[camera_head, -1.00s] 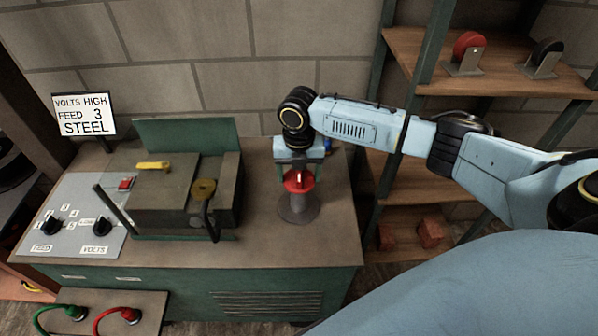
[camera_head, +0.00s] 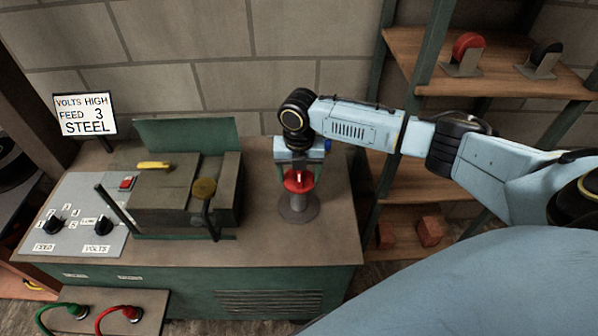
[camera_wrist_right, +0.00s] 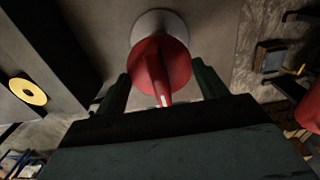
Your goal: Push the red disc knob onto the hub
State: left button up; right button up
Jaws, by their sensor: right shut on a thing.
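The red disc knob (camera_head: 298,182) has a white pointer mark and sits at the top of a grey pedestal (camera_head: 298,208) with a round flared base on the bench. My right gripper (camera_head: 300,176) comes down from above and is shut on the red knob. In the right wrist view the knob (camera_wrist_right: 160,70) lies between the two dark green fingers, with the pale pedestal base (camera_wrist_right: 158,22) beyond it. The hub is hidden under the knob, and I cannot tell whether the knob is seated on it. My left gripper is not in view.
The crusher (camera_head: 180,195) stands left of the pedestal, with a control panel (camera_head: 72,215) beside it. A sign (camera_head: 85,115) reads VOLTS HIGH, FEED 3, STEEL. A shelf (camera_head: 490,75) at right holds red and black discs on stands. Bare bench top lies around the pedestal.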

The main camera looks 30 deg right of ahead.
jog(key=shift+f, duration=0.45)
jog(key=o, duration=1.1)
notch_tip(320, 180, up, 13)
jog(key=shift+r, duration=0.2)
jog(key=shift+a+f, duration=0.1)
